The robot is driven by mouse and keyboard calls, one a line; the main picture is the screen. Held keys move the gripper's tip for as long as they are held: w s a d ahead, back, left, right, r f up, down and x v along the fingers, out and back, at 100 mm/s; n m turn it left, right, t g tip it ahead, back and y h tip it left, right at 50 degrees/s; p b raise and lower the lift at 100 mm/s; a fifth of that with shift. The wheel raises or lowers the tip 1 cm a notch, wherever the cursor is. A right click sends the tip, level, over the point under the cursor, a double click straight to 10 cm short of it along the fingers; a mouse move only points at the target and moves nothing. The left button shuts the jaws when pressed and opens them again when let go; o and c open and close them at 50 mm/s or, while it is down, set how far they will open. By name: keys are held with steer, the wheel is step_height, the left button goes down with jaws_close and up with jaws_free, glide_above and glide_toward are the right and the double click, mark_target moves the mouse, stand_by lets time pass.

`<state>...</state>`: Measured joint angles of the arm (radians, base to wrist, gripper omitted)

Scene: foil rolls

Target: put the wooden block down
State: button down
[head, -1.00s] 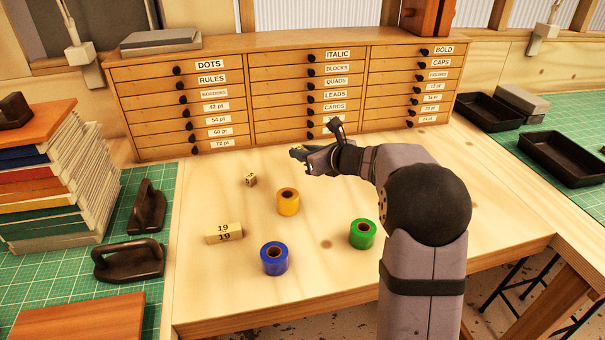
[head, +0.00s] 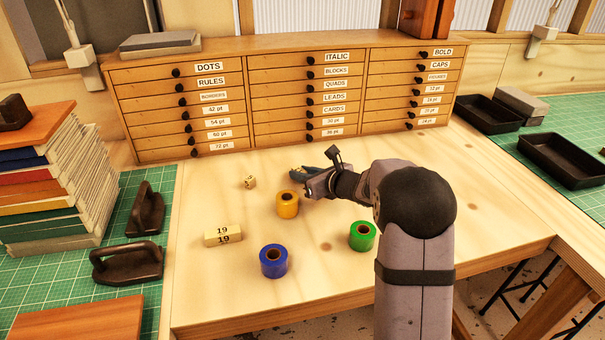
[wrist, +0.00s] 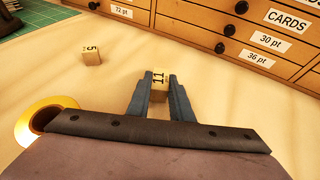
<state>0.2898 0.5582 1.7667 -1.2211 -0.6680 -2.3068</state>
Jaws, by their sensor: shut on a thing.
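My gripper (wrist: 161,80) is shut on a small wooden block (wrist: 160,86) marked 11, held between the blue-grey fingertips in the wrist view. In the head view my gripper (head: 297,172) is behind the yellow roll, low over the table (head: 385,208), and the held block cannot be made out there. I cannot tell whether the block touches the tabletop.
A yellow roll (head: 287,204) stands close in front of my gripper. A small wooden cube (head: 250,182) lies to the left. A block marked 19 (head: 222,235), a blue roll (head: 273,261) and a green roll (head: 362,236) are nearer. A drawer cabinet (head: 245,120) stands behind.

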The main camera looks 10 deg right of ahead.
steer(key=shift+f+b, duration=0.2)
steer(key=shift+b, duration=0.1)
steer(key=c, duration=1.6)
jaws_free()
steer(key=shift+r+p, duration=0.2)
steer(key=shift+p, duration=0.1)
steer(key=shift+s+r, duration=0.1)
steer(key=b+v, duration=0.1)
steer(key=v, duration=1)
steer(key=shift+s+d+r+b, duration=0.1)
steer(key=shift+s+d+b, duration=0.1)
steer(key=shift+s+b, duration=0.15)
steer(key=shift+w+r, duration=0.1)
